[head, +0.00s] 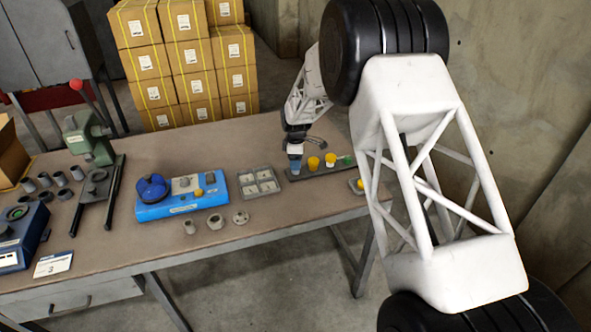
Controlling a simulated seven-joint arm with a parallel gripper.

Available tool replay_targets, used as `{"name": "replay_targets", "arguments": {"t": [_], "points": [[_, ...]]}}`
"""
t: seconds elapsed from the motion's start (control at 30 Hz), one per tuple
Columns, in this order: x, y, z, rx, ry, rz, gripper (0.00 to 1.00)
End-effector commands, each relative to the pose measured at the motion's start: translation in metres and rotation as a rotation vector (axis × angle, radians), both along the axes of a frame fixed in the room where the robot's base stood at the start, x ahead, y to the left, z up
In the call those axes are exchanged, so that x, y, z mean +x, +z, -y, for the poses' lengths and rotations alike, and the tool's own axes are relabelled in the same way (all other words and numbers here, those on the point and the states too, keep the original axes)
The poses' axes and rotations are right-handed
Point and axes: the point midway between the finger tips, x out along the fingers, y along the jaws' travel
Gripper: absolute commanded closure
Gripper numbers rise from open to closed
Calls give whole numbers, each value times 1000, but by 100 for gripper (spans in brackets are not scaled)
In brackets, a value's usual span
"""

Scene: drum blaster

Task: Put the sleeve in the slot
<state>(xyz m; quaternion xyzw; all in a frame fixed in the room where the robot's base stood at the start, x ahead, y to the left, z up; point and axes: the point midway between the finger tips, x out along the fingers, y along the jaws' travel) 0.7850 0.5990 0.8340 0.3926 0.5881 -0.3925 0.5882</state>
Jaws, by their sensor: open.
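My gripper (297,146) is at the far right of the bench, over the left end of a dark strip rack (320,169). It is open; its fingers are small and dark here. A blue piece (295,164) stands right below it; I cannot tell whether they touch. Several grey hollow cylinders, which look like sleeves (62,178), stand at the left beside a green lever press (88,140). Smaller grey round parts (215,222) lie at the front edge. I cannot tell which is the task's sleeve. A grey tray (259,194) has square compartments; no slot is clearly identifiable.
A blue unit (180,208) with a round blue knob sits mid-bench. Yellow pieces (313,163) and a green one (347,160) stand along the rack. A blue box (22,240) and a card (53,264) are at front left. Bare bench (215,140) lies behind the blue unit.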

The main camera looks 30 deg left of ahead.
Motion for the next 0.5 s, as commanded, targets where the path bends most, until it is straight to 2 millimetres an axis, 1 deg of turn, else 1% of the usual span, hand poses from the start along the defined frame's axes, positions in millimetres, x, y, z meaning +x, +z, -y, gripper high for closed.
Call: {"name": "replay_targets", "arguments": {"t": [0.03, 0.1, 0.2, 0.33, 0.5], "points": [[-1, -8, -1, -1, 0, -2, 39], [-2, -16, -1, -2, 0, -1, 39], [-1, -25, -1, 0, 0, -1, 39], [-1, -32, -1, 0, 0, 0, 39], [-1, -33, -1, 0, 0, 1, 39]]}}
